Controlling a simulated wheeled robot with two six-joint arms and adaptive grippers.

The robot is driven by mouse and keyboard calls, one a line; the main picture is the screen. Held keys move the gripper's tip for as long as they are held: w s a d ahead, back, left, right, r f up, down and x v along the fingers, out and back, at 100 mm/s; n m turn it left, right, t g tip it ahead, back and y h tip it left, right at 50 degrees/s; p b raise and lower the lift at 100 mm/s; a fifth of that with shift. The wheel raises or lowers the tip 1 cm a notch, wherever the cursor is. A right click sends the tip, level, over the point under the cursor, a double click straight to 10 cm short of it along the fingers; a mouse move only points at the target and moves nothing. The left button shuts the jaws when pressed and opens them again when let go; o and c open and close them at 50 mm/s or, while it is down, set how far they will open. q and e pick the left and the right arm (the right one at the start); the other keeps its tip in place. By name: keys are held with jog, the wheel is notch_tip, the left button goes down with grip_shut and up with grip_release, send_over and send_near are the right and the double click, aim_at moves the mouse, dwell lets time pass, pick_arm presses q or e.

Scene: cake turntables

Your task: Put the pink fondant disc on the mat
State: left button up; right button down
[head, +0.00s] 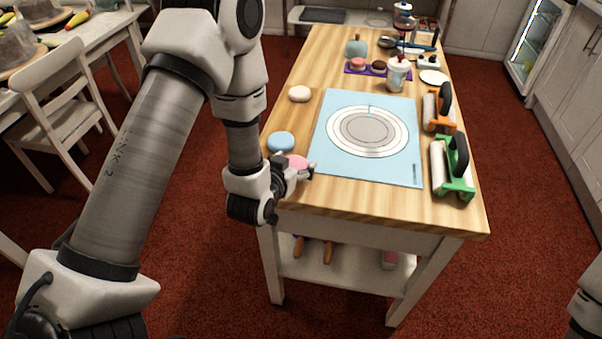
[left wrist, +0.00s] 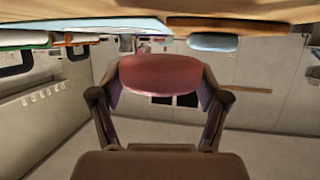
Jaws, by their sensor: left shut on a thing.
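The pink fondant disc (head: 297,162) is at the left front part of the wooden table, by the mat's near left corner. My left gripper (head: 304,170) is shut on it. In the left wrist view the pink disc (left wrist: 160,75) sits between the two fingers of my left gripper (left wrist: 160,88). The mat (head: 333,160) is light blue with white and grey rings and lies flat on the table. Whether the disc touches the table is hard to tell. My right gripper is not in view; only a piece of my right arm shows at the lower right edge.
A blue disc (head: 281,142) and a cream disc (head: 299,94) lie left of the mat. A green-framed roller (head: 453,168) and an orange-framed roller (head: 438,108) stand along its right side. A purple tray (head: 352,68) with small cakes and a lidded cup (head: 397,73) stand behind it.

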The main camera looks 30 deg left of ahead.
pick_arm(q)
jog(key=shift+w+d, duration=0.25)
jog(key=shift+d, duration=0.35)
jog(key=shift+d+f, duration=0.15)
jog(key=shift+f, duration=0.2)
notch_tip(320, 180, down, 3)
jog(key=shift+r, duration=0.15)
jog(key=shift+f, duration=0.2)
jog(key=o, duration=1.2)
jog(key=shift+f, duration=0.1)
